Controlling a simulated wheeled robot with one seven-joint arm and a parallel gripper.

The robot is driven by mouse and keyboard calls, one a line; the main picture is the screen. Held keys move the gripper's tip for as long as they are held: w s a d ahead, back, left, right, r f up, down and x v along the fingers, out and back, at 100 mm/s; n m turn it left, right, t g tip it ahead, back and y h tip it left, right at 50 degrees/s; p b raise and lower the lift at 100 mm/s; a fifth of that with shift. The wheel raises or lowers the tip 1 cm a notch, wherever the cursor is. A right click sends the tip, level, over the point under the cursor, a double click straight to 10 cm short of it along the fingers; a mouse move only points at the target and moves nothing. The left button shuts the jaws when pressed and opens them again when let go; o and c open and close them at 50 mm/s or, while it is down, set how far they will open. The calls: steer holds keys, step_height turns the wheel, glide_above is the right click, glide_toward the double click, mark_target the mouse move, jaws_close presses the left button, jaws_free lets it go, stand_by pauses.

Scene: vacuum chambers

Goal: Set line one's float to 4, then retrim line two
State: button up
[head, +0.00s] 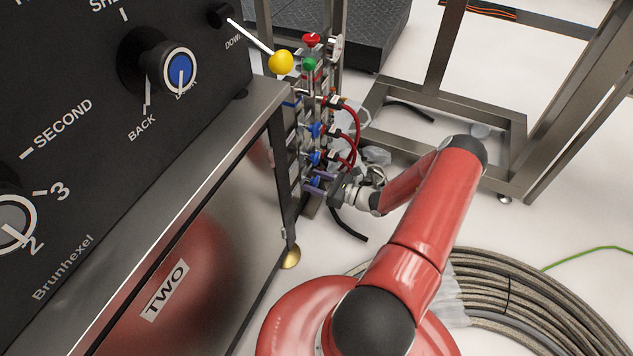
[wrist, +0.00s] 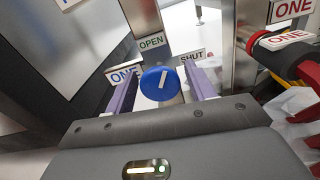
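In the wrist view a round blue knob (wrist: 160,84) with a white pointer line sits between an OPEN label (wrist: 151,41) and a SHUT label (wrist: 191,57). The pointer is tilted slightly right of upright. A ONE label (wrist: 124,74) is at its left. My gripper (wrist: 162,73) is open, its two purple fingers on either side of the knob with small gaps showing. In the head view my gripper (head: 321,181) is at the low end of a valve rack (head: 297,150) with several blue knobs. I cannot make out a float or its reading.
Red hoses (head: 354,128) loop from the rack's right side. A yellow ball lever (head: 281,62) juts out above. A black dial panel (head: 70,90) and a cabinet marked TWO (head: 165,289) stand at the left. Coiled hose (head: 530,310) lies on the floor at the right.

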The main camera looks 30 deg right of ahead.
steer(key=c, duration=0.8)
steer(key=shift+n, duration=0.5)
steer(key=o, duration=1)
steer(key=shift+s+d, duration=0.1)
steer(key=v, duration=0.7)
steer(key=shift+s+d+p, duration=0.15)
steer(key=shift+s+p, duration=0.1)
steer(key=shift+p, duration=0.15)
